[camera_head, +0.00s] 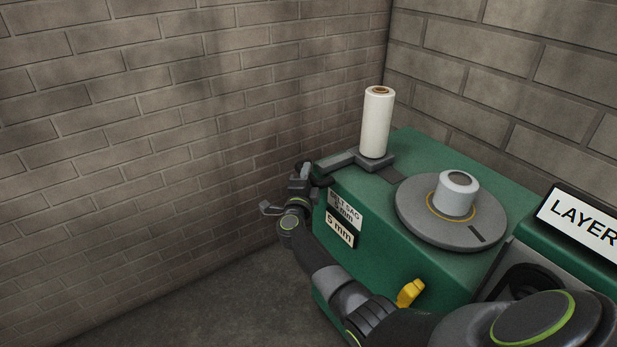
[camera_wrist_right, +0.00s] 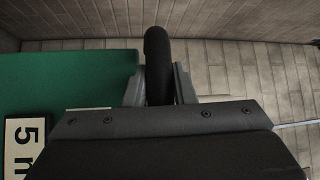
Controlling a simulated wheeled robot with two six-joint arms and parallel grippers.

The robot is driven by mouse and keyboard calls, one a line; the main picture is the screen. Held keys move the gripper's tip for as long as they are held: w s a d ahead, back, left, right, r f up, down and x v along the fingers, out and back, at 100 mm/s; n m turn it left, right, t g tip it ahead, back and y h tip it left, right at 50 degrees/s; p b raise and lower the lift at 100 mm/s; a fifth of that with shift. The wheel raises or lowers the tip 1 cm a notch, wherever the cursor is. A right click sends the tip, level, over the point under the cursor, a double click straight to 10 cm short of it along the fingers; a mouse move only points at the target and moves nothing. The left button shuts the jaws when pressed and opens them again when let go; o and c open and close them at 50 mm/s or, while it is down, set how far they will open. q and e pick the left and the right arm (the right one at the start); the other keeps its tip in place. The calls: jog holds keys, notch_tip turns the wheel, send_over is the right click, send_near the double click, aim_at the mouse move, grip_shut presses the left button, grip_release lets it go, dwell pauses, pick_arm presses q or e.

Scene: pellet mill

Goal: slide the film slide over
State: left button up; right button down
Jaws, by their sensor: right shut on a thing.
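The film slide (camera_head: 378,163) is a grey carriage on top of the green machine, near its back left edge. A white film roll (camera_head: 376,125) stands upright on it. A grey bar runs from the carriage to the left and ends at a dark handle (camera_head: 321,179) at the machine's edge. My right gripper (camera_head: 306,176) is at that handle and shut on it. In the right wrist view the black handle (camera_wrist_right: 157,55) stands between the two fingers. My left gripper is not in view.
A round grey turntable (camera_head: 415,212) with a pale hub sits right of the slide. A yellow knob (camera_head: 410,292), a "5 mm" label (camera_head: 340,230) and a "LAYER" sign (camera_head: 583,225) are on the machine. Brick walls stand behind and left.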

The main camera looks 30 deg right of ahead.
jog(key=c, duration=1.6)
grip_release()
jog(key=shift+w+r, duration=0.1)
jog(key=shift+r, duration=0.1)
jog(key=o, duration=0.4)
jog(key=shift+w+f, duration=0.2)
jog(key=shift+s, duration=0.1)
jog(key=shift+s+a+f, duration=0.1)
jog(key=shift+s+a, duration=0.3)
jog(key=v, duration=1.6)
jog(key=shift+s, duration=0.1)
